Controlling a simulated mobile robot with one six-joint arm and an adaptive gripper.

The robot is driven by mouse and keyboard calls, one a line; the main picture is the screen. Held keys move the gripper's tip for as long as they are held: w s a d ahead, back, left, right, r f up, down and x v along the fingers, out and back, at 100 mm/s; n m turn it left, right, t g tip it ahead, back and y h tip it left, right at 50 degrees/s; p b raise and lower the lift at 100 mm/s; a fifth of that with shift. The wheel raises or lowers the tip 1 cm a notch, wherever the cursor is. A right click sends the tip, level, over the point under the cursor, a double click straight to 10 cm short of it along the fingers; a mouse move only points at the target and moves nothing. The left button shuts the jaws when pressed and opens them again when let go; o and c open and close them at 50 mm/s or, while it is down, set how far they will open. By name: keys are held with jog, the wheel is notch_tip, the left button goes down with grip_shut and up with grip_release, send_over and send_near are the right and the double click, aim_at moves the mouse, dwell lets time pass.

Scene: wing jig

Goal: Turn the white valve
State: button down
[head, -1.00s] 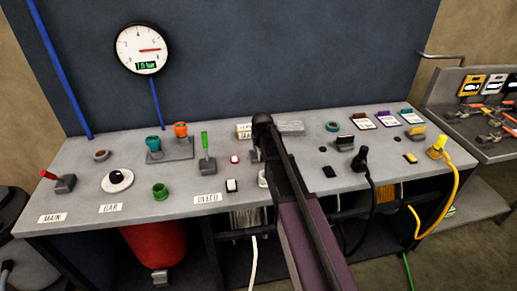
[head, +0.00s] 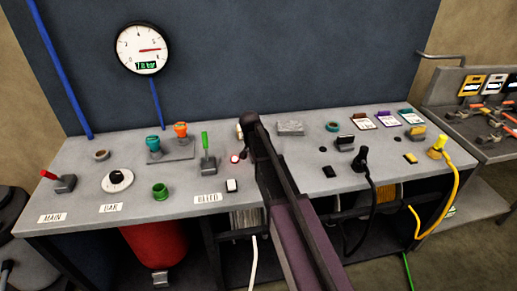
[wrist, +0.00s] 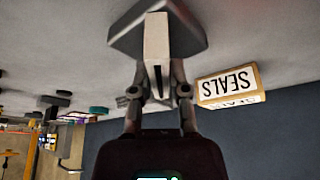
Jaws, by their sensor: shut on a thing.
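The white valve shows in the wrist view as an upright white handle (wrist: 156,40) on a dark grey base (wrist: 192,38). My gripper (wrist: 160,84) is shut on this handle, with one finger on each side of it. The inner faces of the fingers and their exact contact are partly hidden by the handle. In the head view my dark arm covers the valve and my gripper, so neither shows clearly there.
A SEALS box (wrist: 228,85) stands close beside the gripper. A gauge (head: 142,48) hangs behind.

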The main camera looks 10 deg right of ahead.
jog(key=m, duration=0.2)
jog(key=m+g+h, duration=0.1)
jog(key=m, duration=0.2)
jog(key=shift+m+g, duration=0.3)
jog(key=m+g, duration=0.1)
jog(key=m, duration=0.1)
jog(key=m+g, duration=0.1)
jog(key=m, duration=0.2)
jog(key=shift+h, duration=0.3)
jog(key=c, duration=0.6)
grip_release()
